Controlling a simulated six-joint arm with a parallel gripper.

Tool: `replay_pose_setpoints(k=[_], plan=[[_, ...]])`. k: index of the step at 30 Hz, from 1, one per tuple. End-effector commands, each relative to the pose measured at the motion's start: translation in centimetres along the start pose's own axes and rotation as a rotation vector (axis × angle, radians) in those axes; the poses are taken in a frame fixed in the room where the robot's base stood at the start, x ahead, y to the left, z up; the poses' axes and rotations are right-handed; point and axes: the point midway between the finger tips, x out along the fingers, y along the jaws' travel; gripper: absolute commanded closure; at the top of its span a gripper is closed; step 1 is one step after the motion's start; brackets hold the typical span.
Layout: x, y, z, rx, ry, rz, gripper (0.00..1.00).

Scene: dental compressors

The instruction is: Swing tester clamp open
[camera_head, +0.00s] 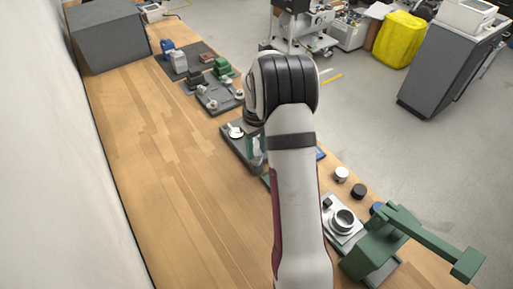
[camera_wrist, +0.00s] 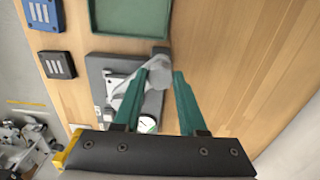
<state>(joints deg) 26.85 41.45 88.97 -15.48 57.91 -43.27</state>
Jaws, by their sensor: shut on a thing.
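The tester (camera_wrist: 97,65) is a dark grey base with a light metal clamp, seen from above in the wrist view. Its clamp arm (camera_wrist: 131,97) runs diagonally to a pale grey faceted knob (camera_wrist: 159,68). My gripper (camera_wrist: 160,76) has its two green fingers on either side of this knob and is shut on it. A round white-faced gauge (camera_wrist: 147,125) shows between the fingers, near the gripper body.
In the wrist view a green tray (camera_wrist: 130,33) lies beside the tester, with a black block (camera_wrist: 57,65) and a blue block (camera_wrist: 40,13) to the left. In the head view, fixtures (camera_head: 218,97) stand behind and a green press (camera_head: 380,250) in front. The bench's left side is clear.

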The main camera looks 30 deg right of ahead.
Motion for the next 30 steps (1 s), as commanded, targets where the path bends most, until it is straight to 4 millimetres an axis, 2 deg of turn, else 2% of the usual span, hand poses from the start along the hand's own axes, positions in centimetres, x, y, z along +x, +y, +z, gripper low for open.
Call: replay_pose_setpoints(k=[11,30], plan=[[-0.07,0.0,-0.05,-0.104,0.001,0.0,1.0],[-0.04,-0.02,-0.09,-0.686,0.002,0.001,1.0]])
